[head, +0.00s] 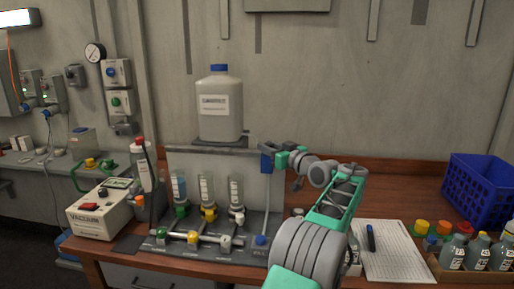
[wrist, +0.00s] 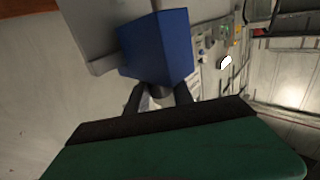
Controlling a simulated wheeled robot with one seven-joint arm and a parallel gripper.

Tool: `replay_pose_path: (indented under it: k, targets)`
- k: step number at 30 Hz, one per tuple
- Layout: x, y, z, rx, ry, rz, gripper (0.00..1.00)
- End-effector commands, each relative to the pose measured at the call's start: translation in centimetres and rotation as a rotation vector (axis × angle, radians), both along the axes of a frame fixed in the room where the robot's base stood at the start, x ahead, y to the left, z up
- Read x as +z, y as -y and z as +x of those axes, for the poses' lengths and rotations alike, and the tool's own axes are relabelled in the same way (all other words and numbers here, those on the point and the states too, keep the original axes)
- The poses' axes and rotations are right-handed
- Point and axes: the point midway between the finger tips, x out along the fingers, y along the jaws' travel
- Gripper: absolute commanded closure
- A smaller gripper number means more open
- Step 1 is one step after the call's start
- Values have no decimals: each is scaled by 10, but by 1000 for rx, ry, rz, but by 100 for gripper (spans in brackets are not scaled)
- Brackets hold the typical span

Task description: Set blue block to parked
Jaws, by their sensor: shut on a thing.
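The blue block (head: 265,164) is at the upper right edge of the grey rig (head: 215,160), just under the shelf's right end. It is large in the wrist view (wrist: 158,45), close in front of the fingers. My gripper (head: 274,158) reaches it from the right. In the wrist view, my gripper's two dark fingers (wrist: 160,93) are on either side of a short dark stem at the block's near end, and they are shut on it. The fingertips are partly hidden by the block. The head view shows no "parked" label that I can read.
A large bottle (head: 219,105) with a blue cap stands on the rig's shelf. Below are glass tubes with coloured valves and a blue knob (head: 261,240). A vacuum box (head: 99,207) is left. A clipboard sheet (head: 395,252), bottles and a blue crate (head: 482,188) are right.

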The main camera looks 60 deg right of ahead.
Motion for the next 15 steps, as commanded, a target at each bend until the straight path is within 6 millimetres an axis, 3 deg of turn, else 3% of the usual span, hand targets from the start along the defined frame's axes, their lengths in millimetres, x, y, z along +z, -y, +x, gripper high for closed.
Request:
replay_pose_path:
  k: [14,15]
  targets:
    - [0,2,0,-1,-1,-3,100]
    - [0,3,-1,-1,-1,-2,70]
